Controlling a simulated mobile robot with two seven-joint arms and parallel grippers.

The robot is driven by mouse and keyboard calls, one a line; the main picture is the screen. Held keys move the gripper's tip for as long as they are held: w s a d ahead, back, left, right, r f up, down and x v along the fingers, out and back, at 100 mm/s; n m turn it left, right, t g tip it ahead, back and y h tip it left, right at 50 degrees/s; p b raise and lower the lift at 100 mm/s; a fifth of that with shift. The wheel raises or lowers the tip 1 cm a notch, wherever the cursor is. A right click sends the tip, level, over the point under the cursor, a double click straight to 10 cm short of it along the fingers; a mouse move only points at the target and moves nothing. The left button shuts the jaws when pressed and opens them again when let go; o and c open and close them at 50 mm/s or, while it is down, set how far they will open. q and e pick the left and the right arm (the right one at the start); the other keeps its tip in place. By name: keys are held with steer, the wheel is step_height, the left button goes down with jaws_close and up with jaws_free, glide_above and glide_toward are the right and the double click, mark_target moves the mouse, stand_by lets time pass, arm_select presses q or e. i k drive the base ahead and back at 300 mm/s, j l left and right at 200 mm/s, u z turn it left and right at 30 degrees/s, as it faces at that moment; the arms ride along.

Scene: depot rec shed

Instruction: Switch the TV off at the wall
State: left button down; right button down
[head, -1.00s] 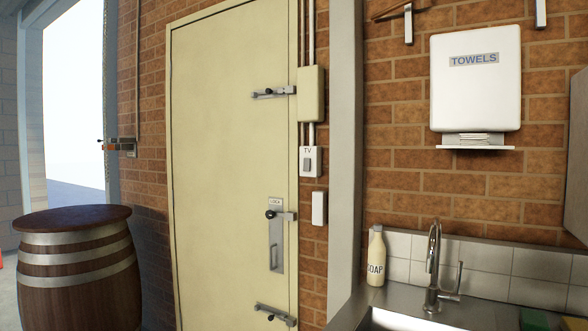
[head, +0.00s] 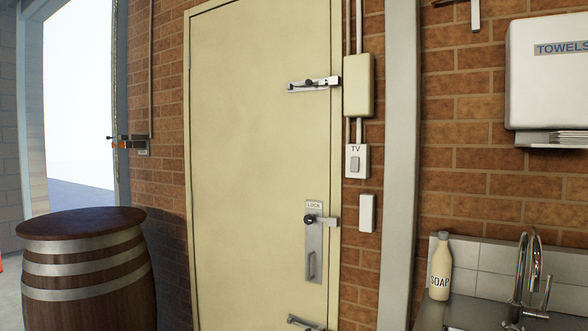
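The TV wall switch (head: 356,162) is a small white plate labelled "TV" with a grey rocker, on the brick wall just right of the cream door. Conduit runs up from it to a cream box (head: 359,86). A blank-looking white plate (head: 367,213) is below it. Which way the rocker is set is too small to tell. No TV shows. Neither of my grippers is in the head view.
The cream door (head: 260,150) has a top bolt (head: 314,84), a lock plate (head: 313,243) and a lower bolt. A barrel (head: 85,270) stands left. At right are a grey post (head: 402,150), a soap bottle (head: 441,268), a tap (head: 527,275) and a towel dispenser (head: 550,80).

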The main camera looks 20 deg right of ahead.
mark_target(355, 160)
steer(key=i+j+u, duration=0.55)
steer(key=i+u, duration=0.25)
steer(key=i+z, duration=0.45)
steer(key=i, duration=0.15)
steer(key=i+j+z, duration=0.2)
steer(key=i+z, duration=1.05)
steer(key=i+j+z, duration=0.15)
steer(key=z, duration=0.25)
steer(key=i+j+z, duration=0.1)
steer(key=i+z, duration=0.2)
steer(key=i+j+z, duration=0.25)
steer(key=i+l, duration=0.05)
